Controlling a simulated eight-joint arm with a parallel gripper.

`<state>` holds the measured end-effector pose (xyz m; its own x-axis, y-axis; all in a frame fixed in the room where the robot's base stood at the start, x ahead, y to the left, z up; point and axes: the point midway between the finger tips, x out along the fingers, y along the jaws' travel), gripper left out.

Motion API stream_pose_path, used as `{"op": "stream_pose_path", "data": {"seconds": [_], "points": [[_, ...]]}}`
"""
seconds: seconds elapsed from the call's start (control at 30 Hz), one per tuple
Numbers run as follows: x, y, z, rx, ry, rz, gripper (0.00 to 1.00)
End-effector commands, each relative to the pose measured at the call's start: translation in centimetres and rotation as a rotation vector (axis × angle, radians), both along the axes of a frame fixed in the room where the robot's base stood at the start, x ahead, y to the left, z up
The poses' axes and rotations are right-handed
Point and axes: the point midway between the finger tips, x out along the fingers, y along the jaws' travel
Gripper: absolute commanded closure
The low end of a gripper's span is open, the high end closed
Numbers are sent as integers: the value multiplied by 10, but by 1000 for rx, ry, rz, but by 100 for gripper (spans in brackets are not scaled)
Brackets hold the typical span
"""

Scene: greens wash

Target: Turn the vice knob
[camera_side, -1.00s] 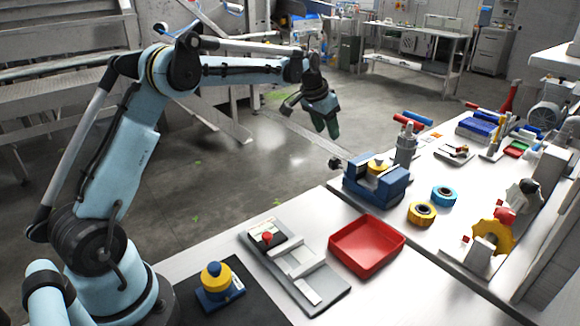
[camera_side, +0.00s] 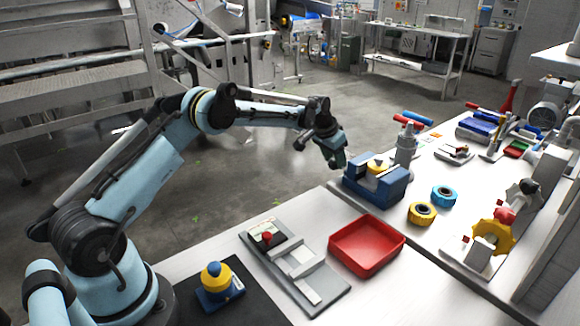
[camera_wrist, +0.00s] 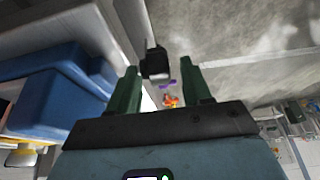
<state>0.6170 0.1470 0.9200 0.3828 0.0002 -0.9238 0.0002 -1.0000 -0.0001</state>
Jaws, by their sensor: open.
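The blue vice (camera_side: 378,187) stands near the bench's back edge with a yellow piece (camera_side: 377,167) between its jaws. My gripper (camera_side: 337,162), with dark green fingers, is at the vice's left end and hides the knob in the side view. In the wrist view, the vice (camera_wrist: 62,95) fills the left. The black vice knob (camera_wrist: 155,63) shows just beyond and between the tips of my open, apart fingers (camera_wrist: 160,72). I cannot tell whether the fingers touch it.
A red tray (camera_side: 366,245) lies in front of the vice. A yellow ring (camera_side: 422,214) and a blue ring (camera_side: 444,195) lie to its right, and a grey bottle-like fixture (camera_side: 405,150) stands behind it.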

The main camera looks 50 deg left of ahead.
Motion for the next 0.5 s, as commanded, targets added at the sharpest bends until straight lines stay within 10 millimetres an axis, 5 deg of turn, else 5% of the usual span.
{"op": "stream_pose_path", "data": {"seconds": [0.43,0.5], "points": [[3,0,-8,0,0,0,51],[3,0,-8,0,0,0,60]]}}
